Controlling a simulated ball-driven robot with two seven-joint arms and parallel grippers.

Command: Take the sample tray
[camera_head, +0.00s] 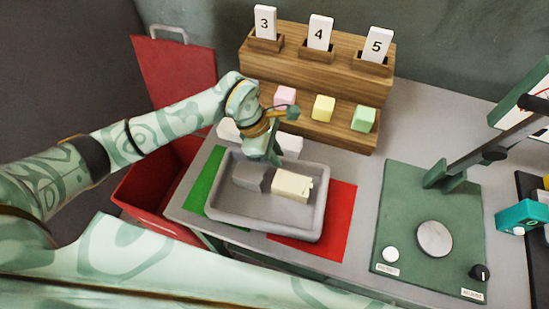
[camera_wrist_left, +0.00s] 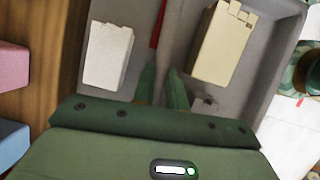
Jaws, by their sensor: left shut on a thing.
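The sample tray (camera_head: 268,228) is a grey, shallow, open tray lying across a green mat and a red mat. A grey block (camera_head: 250,177) and a cream block (camera_head: 292,186) are in it; the cream block also shows in the left wrist view (camera_wrist_left: 222,45). My left gripper (camera_head: 275,158) points down at the tray's back rim. In the left wrist view its fingers (camera_wrist_left: 163,85) stand on either side of the tray wall, shut on it. Whether the tray is lifted I cannot tell. My right gripper is out of view.
A white block (camera_head: 290,143) stands just behind the tray. A wooden stand (camera_head: 330,65) with number cards 3, 4, 5 and coloured cubes is behind. The green press (camera_head: 410,225) stands right. A red bin (camera_head: 150,195) is left. Table between red mat and press is clear.

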